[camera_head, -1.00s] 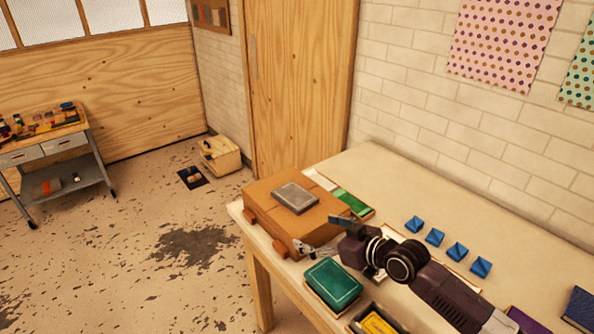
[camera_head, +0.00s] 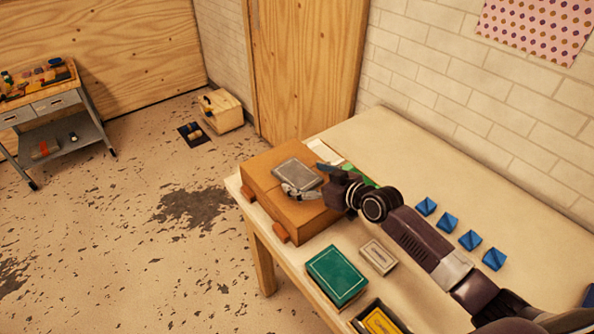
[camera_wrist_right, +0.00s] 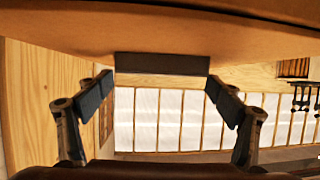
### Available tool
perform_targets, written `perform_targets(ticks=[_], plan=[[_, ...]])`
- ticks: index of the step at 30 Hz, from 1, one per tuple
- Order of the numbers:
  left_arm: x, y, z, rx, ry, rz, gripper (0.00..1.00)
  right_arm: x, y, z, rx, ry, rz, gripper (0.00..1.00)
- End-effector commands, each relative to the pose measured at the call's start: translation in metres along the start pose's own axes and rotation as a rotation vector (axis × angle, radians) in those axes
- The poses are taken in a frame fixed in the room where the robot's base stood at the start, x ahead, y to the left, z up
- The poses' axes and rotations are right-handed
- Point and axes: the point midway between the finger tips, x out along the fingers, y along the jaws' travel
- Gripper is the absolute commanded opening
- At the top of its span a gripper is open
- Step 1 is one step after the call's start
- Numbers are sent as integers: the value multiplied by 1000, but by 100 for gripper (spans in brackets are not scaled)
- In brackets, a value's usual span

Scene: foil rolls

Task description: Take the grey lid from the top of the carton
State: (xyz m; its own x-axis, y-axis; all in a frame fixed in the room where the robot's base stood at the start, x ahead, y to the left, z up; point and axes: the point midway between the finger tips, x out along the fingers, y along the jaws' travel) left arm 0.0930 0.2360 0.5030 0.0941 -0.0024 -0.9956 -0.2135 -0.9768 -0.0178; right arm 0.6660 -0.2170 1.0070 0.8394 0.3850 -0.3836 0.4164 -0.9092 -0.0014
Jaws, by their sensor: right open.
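The grey lid (camera_head: 292,173) lies flat on top of the brown carton (camera_head: 258,173), at the near-left end of the table. My right gripper (camera_head: 305,180) is at the lid's near right edge, just above the carton top. In the right wrist view, its two fingers (camera_wrist_right: 160,84) are spread apart. The lid's dark edge (camera_wrist_right: 162,63) shows between and beyond them, under the carton's brown surface (camera_wrist_right: 60,32) across the top. I cannot tell whether a finger touches the lid. My left gripper is not in view.
A green box (camera_head: 336,275), a small pale box (camera_head: 378,257) and a dark tray with a yellow item (camera_head: 380,322) stand in front of the carton. Several blue pieces (camera_head: 448,223) line the table at right. A green item (camera_head: 358,174) lies behind my wrist.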

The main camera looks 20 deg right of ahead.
Motion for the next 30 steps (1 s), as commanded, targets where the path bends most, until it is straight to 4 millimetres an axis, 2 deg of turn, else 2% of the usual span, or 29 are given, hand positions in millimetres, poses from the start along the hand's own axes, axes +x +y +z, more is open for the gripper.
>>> perform_targets(ticks=[2,5,15,21,27,30], plan=[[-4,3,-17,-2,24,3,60,9,0,-2,3,0,0,86],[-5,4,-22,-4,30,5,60,18,0,-1,2,0,0,86],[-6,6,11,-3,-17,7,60,23,0,0,-1,0,0,86],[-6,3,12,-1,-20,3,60,23,0,0,-1,0,0,65],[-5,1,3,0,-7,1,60,23,0,0,-1,-1,0,43],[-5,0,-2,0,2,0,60,22,0,0,-1,0,0,42]])
